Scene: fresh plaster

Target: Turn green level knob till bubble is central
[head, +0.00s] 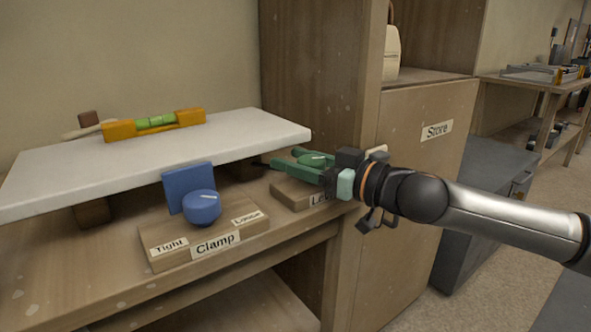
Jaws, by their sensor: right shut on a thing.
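The green level knob (313,159) has a pale pointer line on top and sits on a wooden block (290,194) whose label is partly hidden. My right gripper (304,164) is shut on the knob, reaching it from the right. The spirit level (118,131) is orange with a green vial (156,121) and lies on the white board (70,178). The bubble is too small to place surely in the vial. My left gripper is not in view.
A blue clamp knob (202,207) stands on a wooden block labelled "Clamp", "Tight" and "Loose", in front of the white board. A wooden cabinet labelled "Store" (437,131) rises behind my right arm. The bench front (200,276) is clear.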

